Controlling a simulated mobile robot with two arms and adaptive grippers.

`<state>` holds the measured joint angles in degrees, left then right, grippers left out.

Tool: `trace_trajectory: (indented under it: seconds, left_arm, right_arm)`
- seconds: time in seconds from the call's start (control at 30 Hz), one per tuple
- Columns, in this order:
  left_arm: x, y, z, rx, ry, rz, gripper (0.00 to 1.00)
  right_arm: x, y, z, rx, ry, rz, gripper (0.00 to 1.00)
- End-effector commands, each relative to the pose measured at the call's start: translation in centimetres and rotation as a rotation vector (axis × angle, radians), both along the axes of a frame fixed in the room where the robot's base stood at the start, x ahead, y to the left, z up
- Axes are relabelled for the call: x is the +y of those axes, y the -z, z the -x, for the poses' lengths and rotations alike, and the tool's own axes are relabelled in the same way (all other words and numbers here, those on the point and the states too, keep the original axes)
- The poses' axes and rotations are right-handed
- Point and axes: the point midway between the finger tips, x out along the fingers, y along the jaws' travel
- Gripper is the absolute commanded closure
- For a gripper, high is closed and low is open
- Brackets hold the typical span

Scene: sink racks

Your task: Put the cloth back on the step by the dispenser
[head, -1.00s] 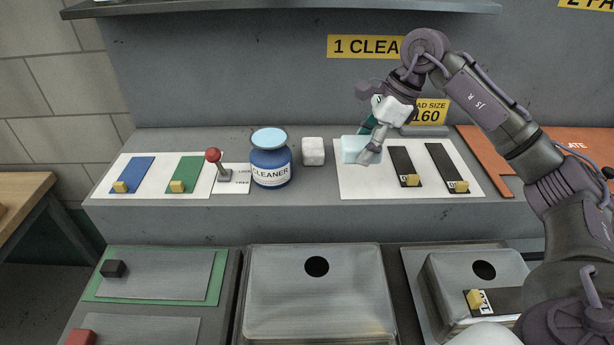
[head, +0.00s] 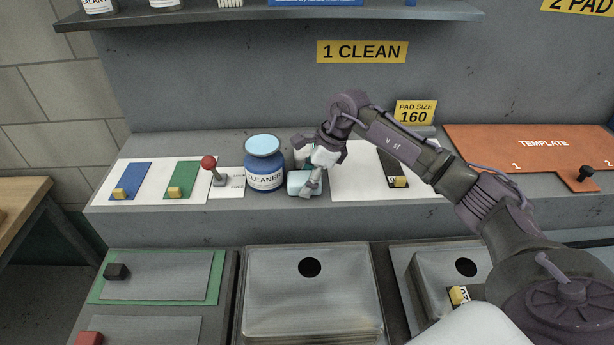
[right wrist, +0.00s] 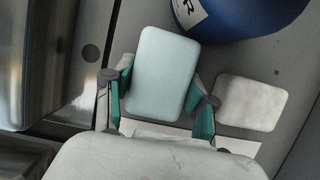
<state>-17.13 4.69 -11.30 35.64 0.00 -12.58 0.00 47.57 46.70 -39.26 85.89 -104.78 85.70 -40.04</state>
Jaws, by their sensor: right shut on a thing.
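The cloth, a pale blue rounded block (head: 299,181), is between the fingers of my right gripper (head: 315,182), at the right foot of the blue dispenser marked CLEANER (head: 265,165). In the right wrist view the cloth (right wrist: 160,75) lies between the two green-padded fingers (right wrist: 160,103), close to the blue dispenser (right wrist: 245,12). The cloth is over the front part of the grey step (head: 200,212); I cannot tell whether it touches the step. My left gripper is not in view.
A whitish block (right wrist: 250,102) sits beside the right finger; my gripper mostly hides it in the head view. A red-knobbed lever (head: 211,168) stands left of the dispenser. Sinks lie below the step.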

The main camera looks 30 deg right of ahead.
Motion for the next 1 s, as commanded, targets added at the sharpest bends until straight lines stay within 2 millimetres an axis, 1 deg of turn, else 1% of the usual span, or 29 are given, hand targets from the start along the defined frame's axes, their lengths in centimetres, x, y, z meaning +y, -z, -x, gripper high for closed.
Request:
trace_trajectory:
  seconds: [0.17, 0.27, 0.3, 0.37, 0.4, 0.43, 0.77, 0.83, 0.87, 1.0]
  left_arm:
    - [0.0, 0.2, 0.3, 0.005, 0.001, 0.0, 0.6]
    - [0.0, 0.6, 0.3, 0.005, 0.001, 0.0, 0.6]
    - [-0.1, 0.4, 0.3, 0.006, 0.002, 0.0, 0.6]
    - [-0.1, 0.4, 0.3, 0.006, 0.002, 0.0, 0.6]
    - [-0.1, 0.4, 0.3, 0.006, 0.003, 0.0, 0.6]
    - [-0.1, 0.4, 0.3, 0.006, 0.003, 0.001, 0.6]
    - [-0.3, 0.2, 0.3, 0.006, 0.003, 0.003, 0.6]
    - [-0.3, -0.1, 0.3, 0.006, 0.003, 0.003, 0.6]
    - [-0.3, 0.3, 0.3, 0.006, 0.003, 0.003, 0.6]
    - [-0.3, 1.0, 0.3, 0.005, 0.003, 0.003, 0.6]
  right_arm:
    - [0.0, 0.0, 0.0, 0.0, 0.0, -0.001, 0.76]
    - [0.0, 0.4, 0.0, 0.0, 0.0, 0.0, 0.76]
    - [0.0, 0.3, 0.0, 0.0, 0.0, 0.0, 0.39]
    - [0.0, 0.3, 0.0, 0.0, 0.0, 0.0, 0.29]
    - [0.0, 0.3, 0.0, 0.0, 0.0, 0.0, 0.22]
    - [0.0, 0.3, 0.0, 0.0, 0.0, 0.0, 0.19]
    - [0.0, 0.0, 0.0, 0.0, 0.0, -0.001, 0.19]
    - [0.0, -0.3, 0.0, -0.001, 0.0, 0.0, 0.19]
    - [-0.2, -0.5, 0.0, -0.003, 0.001, 0.0, 0.19]
    - [-1.1, -2.6, 0.4, -0.005, 0.002, 0.002, 0.19]
